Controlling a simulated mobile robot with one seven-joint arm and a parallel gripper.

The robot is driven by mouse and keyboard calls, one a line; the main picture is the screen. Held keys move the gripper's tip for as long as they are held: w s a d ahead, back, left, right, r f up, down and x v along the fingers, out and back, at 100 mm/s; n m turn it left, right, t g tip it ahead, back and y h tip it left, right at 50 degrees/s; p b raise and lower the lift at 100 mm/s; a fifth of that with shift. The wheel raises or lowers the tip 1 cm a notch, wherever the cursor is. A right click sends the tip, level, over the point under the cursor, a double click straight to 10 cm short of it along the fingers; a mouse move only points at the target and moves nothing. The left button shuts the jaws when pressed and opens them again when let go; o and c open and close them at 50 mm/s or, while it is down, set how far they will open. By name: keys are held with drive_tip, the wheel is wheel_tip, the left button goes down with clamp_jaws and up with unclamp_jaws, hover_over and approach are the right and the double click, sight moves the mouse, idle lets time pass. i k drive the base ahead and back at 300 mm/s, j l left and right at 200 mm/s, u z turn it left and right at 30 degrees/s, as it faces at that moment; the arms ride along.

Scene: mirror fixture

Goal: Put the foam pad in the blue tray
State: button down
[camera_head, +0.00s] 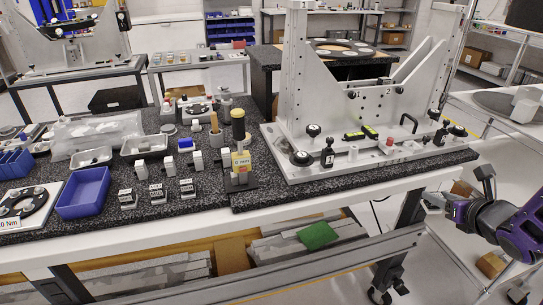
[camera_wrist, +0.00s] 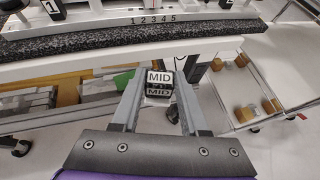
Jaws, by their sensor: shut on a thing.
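The blue tray (camera_head: 83,192) is an open box on the left part of the speckled black bench top in the head view. It looks empty. My gripper (camera_wrist: 159,82) is shut on a small black-and-white block marked MID (camera_wrist: 159,77) in the wrist view. In the head view my gripper (camera_head: 460,188) is off the bench's right end, far from the tray. I cannot make out the held block there. I cannot pick out a foam pad for sure; a flat green piece (camera_head: 318,235) lies on the lower shelf.
A tall grey metal fixture (camera_head: 350,100) fills the right of the bench. A yellow-labelled post (camera_head: 240,160), small marked blocks (camera_head: 157,193) and metal trays (camera_head: 144,146) stand near the blue tray. A smaller blue bin (camera_head: 14,163) is at far left. A cart (camera_wrist: 250,95) stands on the floor.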

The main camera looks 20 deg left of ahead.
sight(86, 206)
drive_tip(key=k+j, duration=0.1)
drive_tip(key=j, duration=0.25)
drive_tip(key=k+j, duration=0.1)
drive_tip(key=j, duration=0.25)
drive_tip(key=k+j, duration=0.15)
drive_tip(key=j, duration=0.15)
drive_tip(key=k+j, duration=0.1)
drive_tip(key=j, duration=1.3)
drive_tip(key=u, duration=0.05)
